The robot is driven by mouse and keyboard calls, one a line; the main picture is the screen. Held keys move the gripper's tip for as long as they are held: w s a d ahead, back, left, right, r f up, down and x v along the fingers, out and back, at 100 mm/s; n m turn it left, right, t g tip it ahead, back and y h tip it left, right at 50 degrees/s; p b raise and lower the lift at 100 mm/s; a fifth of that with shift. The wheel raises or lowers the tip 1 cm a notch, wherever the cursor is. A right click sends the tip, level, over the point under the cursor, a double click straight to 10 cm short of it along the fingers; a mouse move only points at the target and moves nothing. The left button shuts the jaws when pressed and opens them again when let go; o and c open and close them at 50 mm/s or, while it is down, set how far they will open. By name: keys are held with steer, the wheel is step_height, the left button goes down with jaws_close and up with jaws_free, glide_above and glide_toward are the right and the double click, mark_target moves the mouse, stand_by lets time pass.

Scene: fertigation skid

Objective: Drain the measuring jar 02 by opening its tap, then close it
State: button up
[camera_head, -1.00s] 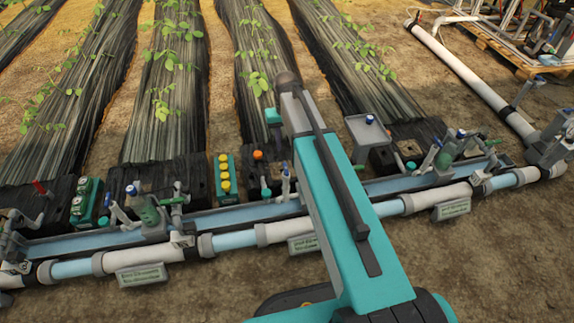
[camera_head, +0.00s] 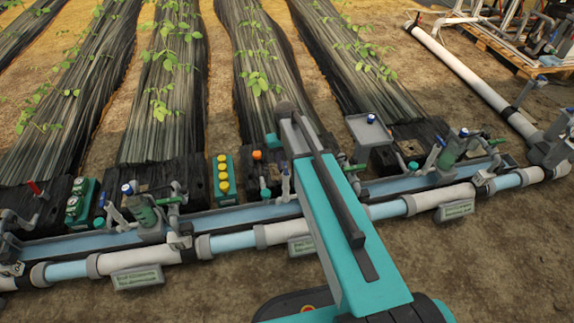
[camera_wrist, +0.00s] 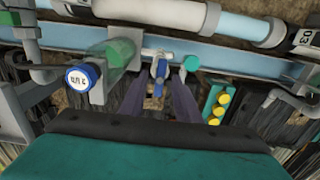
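In the wrist view, a green translucent jar (camera_wrist: 122,52) stands in a grey holder left of my gripper. I take it for measuring jar 02, but its own number is not legible. Beside it is a small tap with a blue lever (camera_wrist: 160,74) on a pale body. My gripper (camera_wrist: 160,92) is open, with one dark finger on each side of the lever. I cannot tell whether either finger touches it. In the head view, my teal arm hides the gripper and most of this station. A pale fitting (camera_head: 285,185) shows at the arm's left edge.
A blue-capped knob (camera_wrist: 83,76) stands close on the left. A teal cap (camera_wrist: 191,63) and a box with yellow buttons (camera_wrist: 217,103) are on the right. A white and blue pipe (camera_wrist: 165,14) runs behind. A neighbouring station with a green jar (camera_head: 141,210) stands left in the head view.

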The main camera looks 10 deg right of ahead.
steer(key=shift+f, duration=0.15)
jaws_close()
steer(key=shift+d, duration=0.25)
steer(key=shift+a, duration=0.1)
